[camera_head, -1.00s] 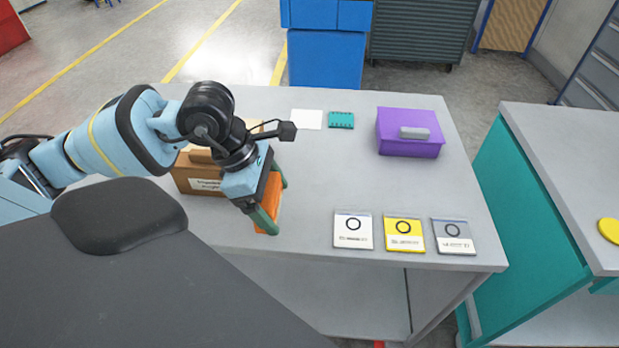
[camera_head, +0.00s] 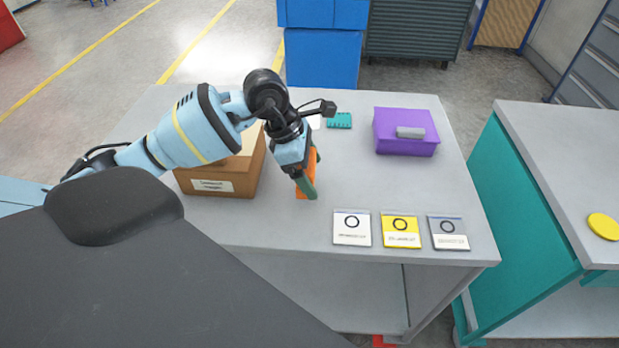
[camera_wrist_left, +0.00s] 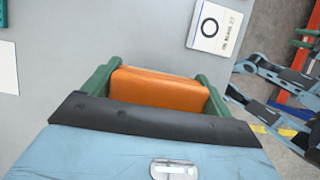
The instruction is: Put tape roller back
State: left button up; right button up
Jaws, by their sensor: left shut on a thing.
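My left gripper (camera_head: 308,178) is over the grey table (camera_head: 345,180), right of the brown box. Its green fingers are shut on an orange block-like thing (camera_head: 304,186), probably the tape roller. In the left wrist view the orange thing (camera_wrist_left: 158,90) fills the space between the two green fingers. I cannot tell whether it touches the tabletop. The brown box (camera_head: 225,187) has a white label on its front; the arm hides part of its top. My right gripper is not clearly shown; dark and blue arm links show at the right of the left wrist view.
A purple box (camera_head: 406,125) with a grey handle stands at the back right. A white card (camera_head: 351,229), a yellow card (camera_head: 401,231) and a grey card (camera_head: 448,233) lie along the front edge. A teal item (camera_head: 339,121) lies at the back. The table's middle is clear.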

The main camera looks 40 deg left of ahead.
pick_arm(q)
notch_tip(320, 180, down, 3)
pick_arm(e)
jog(key=shift+w+r, duration=0.25)
jog(key=shift+w, duration=0.1)
pick_arm(q)
jog(key=shift+f, duration=0.2)
jog(key=o, duration=0.7)
jog(key=shift+r, duration=0.1)
pick_arm(e)
jog(key=shift+f, duration=0.1)
